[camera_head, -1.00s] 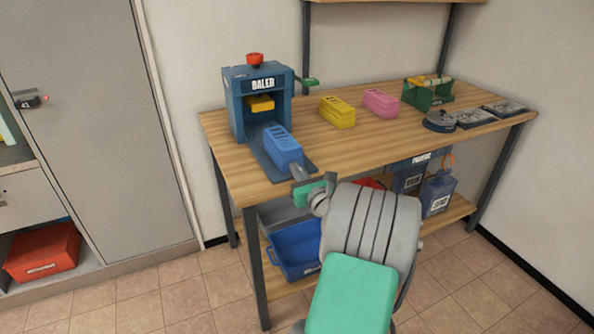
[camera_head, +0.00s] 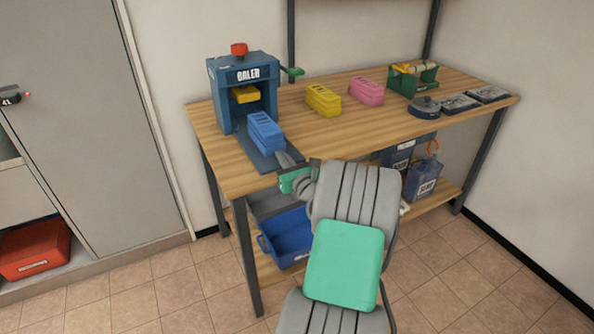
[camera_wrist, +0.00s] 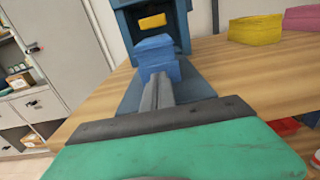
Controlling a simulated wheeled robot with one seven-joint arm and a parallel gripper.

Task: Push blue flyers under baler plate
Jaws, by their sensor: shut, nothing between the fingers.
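The blue flyers (camera_head: 265,132) form a block on the baler's flat bed, just in front of the opening. The blue baler (camera_head: 228,95) stands at the left end of the workbench, with a yellow plate (camera_head: 245,94) raised inside it. My gripper (camera_head: 290,160) is shut and empty, its fingers pointing at the near end of the blue flyers. In the wrist view the closed fingers (camera_wrist: 158,90) reach the near face of the blue block (camera_wrist: 156,58); whether they touch it I cannot tell. The yellow plate (camera_wrist: 153,21) shows above and beyond the block.
A yellow block (camera_head: 323,101) and a pink block (camera_head: 367,91) stand right of the baler on the workbench (camera_head: 330,135). A green rack (camera_head: 413,80) and dark flat items (camera_head: 460,103) lie farther right. A blue bin (camera_head: 285,238) sits on the lower shelf.

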